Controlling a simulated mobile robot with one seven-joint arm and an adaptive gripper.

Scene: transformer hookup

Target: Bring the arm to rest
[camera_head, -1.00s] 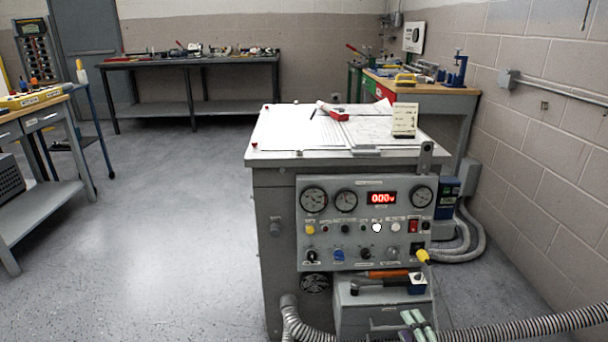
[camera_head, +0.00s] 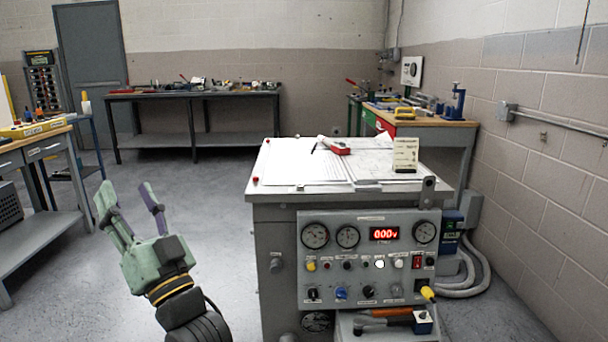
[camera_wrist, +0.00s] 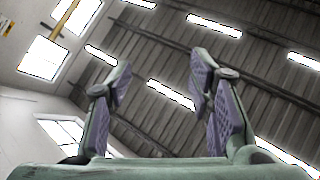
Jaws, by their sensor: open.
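My gripper (camera_head: 130,204) is raised at the lower left in the head view, to the left of the grey control cabinet and apart from it. Its pale green body points upward and its fingers are spread. The fingers also show in the wrist view (camera_wrist: 160,88), with purple pads apart and nothing between them. Behind them are the ceiling, light strips and windows, so the wrist camera faces up.
The control cabinet (camera_head: 285,240) has gauges, a red display reading 000 and papers on top. A workbench (camera_head: 30,138) stands at the left, a dark table (camera_head: 160,95) at the back and a wooden-topped bench (camera_head: 440,122) at the right. Open floor lies left of the cabinet.

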